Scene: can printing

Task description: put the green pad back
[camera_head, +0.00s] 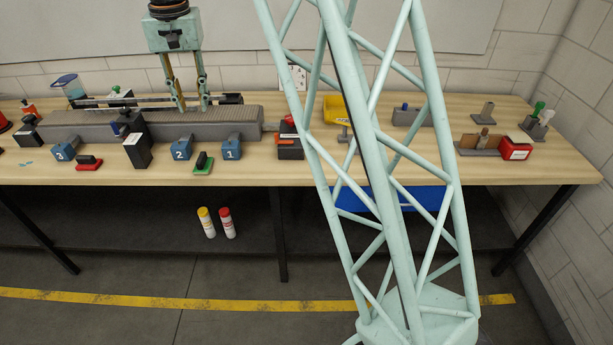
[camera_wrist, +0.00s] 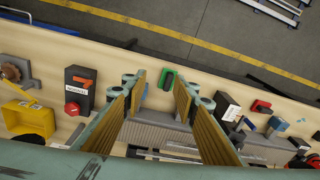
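The green pad (camera_head: 203,165) has a black grip on a green base. It stands on the wooden table near its front edge, in front of the blue blocks. In the wrist view the green pad (camera_wrist: 167,79) shows beyond my fingertips, in the gap between them. My gripper (camera_head: 192,107) hangs over the long grey bed behind the pad. In the wrist view my gripper (camera_wrist: 161,92) is open, its two fingers apart and nothing between them.
Blue blocks marked 1 (camera_head: 231,149) and 2 (camera_head: 181,149) stand close behind the pad. A red pad (camera_head: 89,163) and a black box (camera_head: 137,151) are to its left. A dark box with an orange mark (camera_head: 290,147) is to its right. Table in front of the pad is clear.

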